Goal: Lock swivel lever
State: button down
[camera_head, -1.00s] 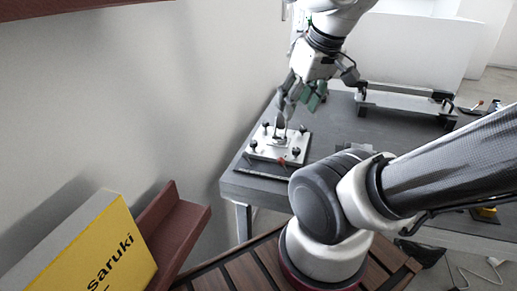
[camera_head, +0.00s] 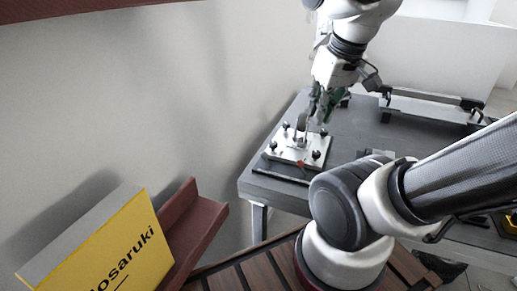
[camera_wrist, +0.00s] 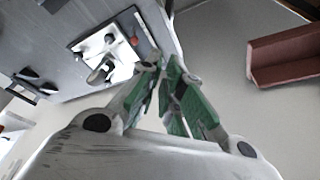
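A light metal plate (camera_head: 285,152) with several black knobs and one red knob (camera_head: 300,163) lies on the dark table near its left corner. A silver swivel lever (camera_head: 301,125) stands up from the middle of the plate. My gripper (camera_head: 314,118) is just right of the lever's upper part, with its green-padded fingers drawn together. In the wrist view my gripper (camera_wrist: 165,64) has its fingertips nearly meeting with nothing seen between them. The plate (camera_wrist: 92,46) and silver lever (camera_wrist: 97,73) lie left of the fingertips there. Whether a finger touches the lever, I cannot tell.
A metal rail fixture (camera_head: 430,108) stands toward the back right. A wall closes off the left side. A yellow box (camera_head: 120,250) and a dark red angled piece (camera_head: 195,225) are at front left.

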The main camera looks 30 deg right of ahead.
jog(key=w+f+g, duration=0.3)
jog(key=w+f, duration=0.3)
jog(key=n+t+y, duration=0.1)
jog(key=n+t, duration=0.1)
jog(key=n, duration=0.3)
send_over(266, 158)
jog(key=w, duration=0.2)
jog(key=s+x, duration=0.2)
jog(key=x, duration=0.7)
jog(key=shift+f, duration=0.25)
jog(key=shift+w+f, duration=0.1)
jog(key=shift+w, duration=0.05)
jog(key=x, duration=0.9)
jog(key=shift+w+f, duration=0.15)
jog(key=shift+f, duration=0.2)
